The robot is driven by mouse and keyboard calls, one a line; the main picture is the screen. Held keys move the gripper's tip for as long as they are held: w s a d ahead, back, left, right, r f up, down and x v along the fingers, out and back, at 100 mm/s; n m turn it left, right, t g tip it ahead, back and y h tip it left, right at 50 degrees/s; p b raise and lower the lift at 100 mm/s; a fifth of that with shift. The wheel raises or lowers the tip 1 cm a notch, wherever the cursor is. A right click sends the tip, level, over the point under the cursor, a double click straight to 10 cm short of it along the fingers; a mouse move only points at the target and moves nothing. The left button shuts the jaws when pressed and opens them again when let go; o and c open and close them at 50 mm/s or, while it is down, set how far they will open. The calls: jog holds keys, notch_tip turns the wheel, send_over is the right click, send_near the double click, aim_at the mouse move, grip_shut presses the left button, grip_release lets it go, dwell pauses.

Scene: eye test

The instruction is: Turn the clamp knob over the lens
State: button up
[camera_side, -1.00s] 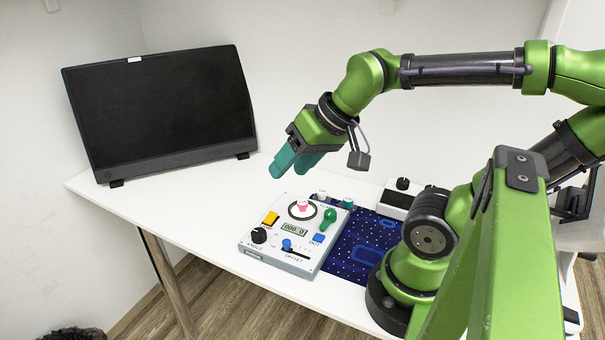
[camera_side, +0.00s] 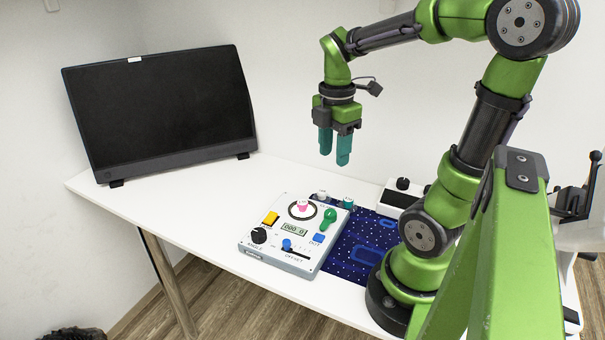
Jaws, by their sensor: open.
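A white instrument box (camera_side: 270,240) sits on the table and carries several controls. A pink knob (camera_side: 303,206) stands in a dark ring on its top; this looks like the clamp knob over the lens, but I cannot read a label there. A green lever-like knob (camera_side: 328,218) is to its right. My gripper (camera_side: 334,158) points down, open and empty, in the air above the box's back edge. It touches nothing.
The box also has a yellow button (camera_side: 270,218), a black knob (camera_side: 259,235), a blue slider (camera_side: 287,244) and a blue button (camera_side: 319,238). A blue patterned mat (camera_side: 345,262) lies to its right. A white device (camera_side: 400,198) and a monitor (camera_side: 160,110) stand farther back.

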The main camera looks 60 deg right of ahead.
aim_at(331, 213)
notch_tip(331, 213, down, 16)
jog(key=shift+s+f, duration=0.1)
jog(key=shift+f, duration=0.1)
dwell(0.4)
